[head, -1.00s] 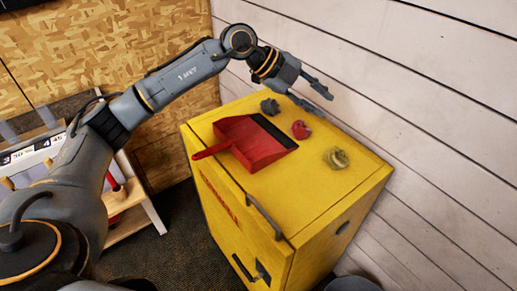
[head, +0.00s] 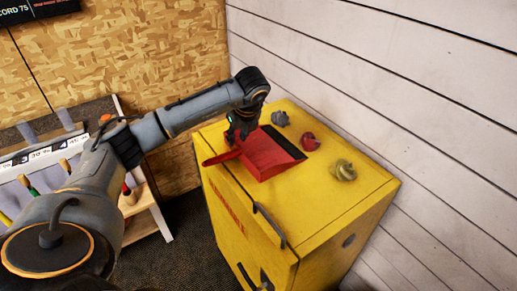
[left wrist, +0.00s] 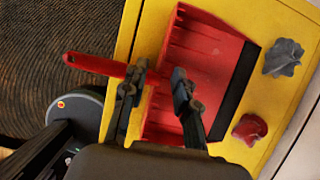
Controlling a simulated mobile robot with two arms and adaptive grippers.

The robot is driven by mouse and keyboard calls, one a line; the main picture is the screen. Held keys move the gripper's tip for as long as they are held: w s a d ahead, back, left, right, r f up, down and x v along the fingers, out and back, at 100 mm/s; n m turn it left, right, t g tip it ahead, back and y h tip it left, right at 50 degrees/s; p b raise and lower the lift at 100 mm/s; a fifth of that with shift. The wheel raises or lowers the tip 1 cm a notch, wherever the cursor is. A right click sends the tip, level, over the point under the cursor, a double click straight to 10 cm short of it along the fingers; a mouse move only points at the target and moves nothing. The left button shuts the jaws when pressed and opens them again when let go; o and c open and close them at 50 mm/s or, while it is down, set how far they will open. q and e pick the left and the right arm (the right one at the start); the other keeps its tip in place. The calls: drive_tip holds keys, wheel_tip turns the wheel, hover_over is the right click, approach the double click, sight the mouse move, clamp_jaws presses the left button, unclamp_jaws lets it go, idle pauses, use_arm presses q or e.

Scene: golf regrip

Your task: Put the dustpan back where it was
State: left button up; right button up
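A red dustpan (head: 268,155) with a black front lip lies on top of the yellow cabinet (head: 300,235). Its handle (head: 222,157) points left, past the cabinet's edge. My left gripper (head: 236,138) hangs over the dustpan where handle and pan meet. In the left wrist view its two fingers (left wrist: 159,80) are apart, one by the handle's inner end and one over the red pan (left wrist: 205,60). The handle (left wrist: 95,65) shows at left, outside the fingers. I cannot tell whether they touch the dustpan. My right gripper is not in view.
Grey (head: 280,118), red (head: 309,141) and yellowish (head: 344,170) crumpled lumps lie on the cabinet top, right of the dustpan. A white plank wall (head: 400,90) stands behind. A shelf unit (head: 150,212) is at left. The cabinet's front top is clear.

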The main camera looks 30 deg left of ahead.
sight(235, 145)
use_arm(q)
drive_tip(key=shift+w+a+f, duration=0.1)
drive_tip(key=shift+a+f, duration=0.1)
drive_tip(key=shift+f, duration=0.3)
drive_tip(key=shift+w+a+f+p, duration=0.1)
drive_tip(key=shift+a+f+p, duration=0.1)
drive_tip(key=shift+f+p, duration=0.25)
drive_tip(key=p+x, duration=0.1)
drive_tip(key=x, duration=0.2)
drive_tip(key=shift+w+a+f, duration=0.1)
drive_tip(key=shift+w+a, duration=0.05)
drive_tip(key=shift+a+f, duration=0.1)
drive_tip(key=shift+f, duration=0.25)
drive_tip(key=shift+c, duration=0.5)
clamp_jaws()
